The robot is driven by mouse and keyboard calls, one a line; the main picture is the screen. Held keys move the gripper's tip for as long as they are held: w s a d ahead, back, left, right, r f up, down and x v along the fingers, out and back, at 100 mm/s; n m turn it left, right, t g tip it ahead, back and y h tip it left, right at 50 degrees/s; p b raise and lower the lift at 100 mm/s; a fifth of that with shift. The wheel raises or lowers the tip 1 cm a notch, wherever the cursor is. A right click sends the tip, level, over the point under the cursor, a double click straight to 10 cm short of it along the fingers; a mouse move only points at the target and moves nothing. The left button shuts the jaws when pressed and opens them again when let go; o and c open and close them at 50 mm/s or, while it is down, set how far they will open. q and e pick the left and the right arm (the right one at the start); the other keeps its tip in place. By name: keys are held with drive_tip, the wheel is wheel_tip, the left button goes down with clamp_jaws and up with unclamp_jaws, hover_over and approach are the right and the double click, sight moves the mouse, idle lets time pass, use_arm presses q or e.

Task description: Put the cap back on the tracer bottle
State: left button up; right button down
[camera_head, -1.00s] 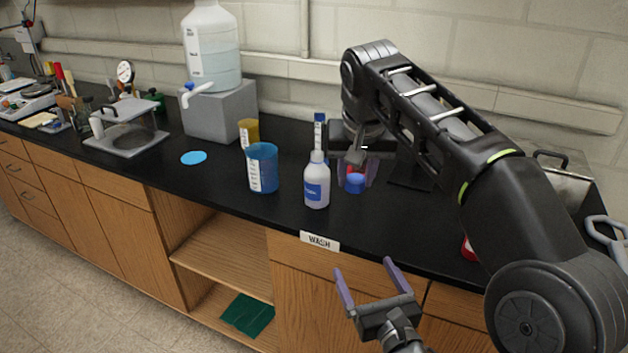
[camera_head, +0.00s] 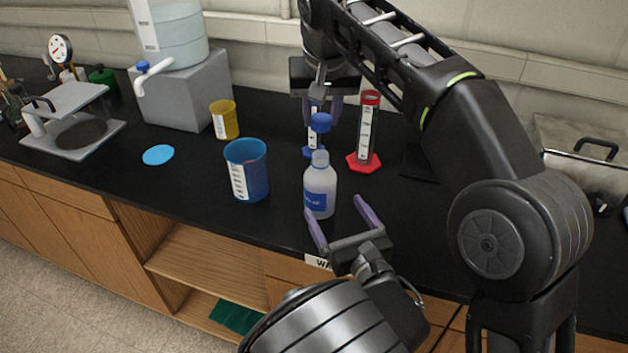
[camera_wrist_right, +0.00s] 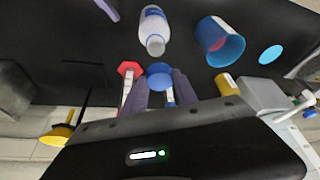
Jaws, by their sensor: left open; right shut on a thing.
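The tracer bottle (camera_head: 320,188) stands upright and uncapped on the black bench, white with a blue label. It also shows in the right wrist view (camera_wrist_right: 154,28). My right gripper (camera_head: 319,110) is shut on the blue cap (camera_head: 320,122) and holds it above and just behind the bottle's neck, apart from it. In the right wrist view the cap (camera_wrist_right: 159,76) sits between the fingertips. My left gripper (camera_head: 336,222) is open and empty, with its fingers on the near side of the bottle, low by its base. I cannot tell if they touch it.
A blue beaker (camera_head: 246,172) stands left of the bottle, with a yellow beaker (camera_head: 224,120) behind it. A red-based cylinder (camera_head: 366,135) stands behind right, and a blue-based cylinder (camera_head: 308,150) is partly hidden. A blue disc (camera_head: 158,155) lies on clear bench (camera_head: 110,170) at left.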

sight(316, 177)
use_arm(q)
drive_tip(key=shift+s, duration=0.15)
drive_tip(key=x, duration=1.2)
drive_tip(key=shift+a, duration=0.1)
clamp_jaws()
idle(0.9)
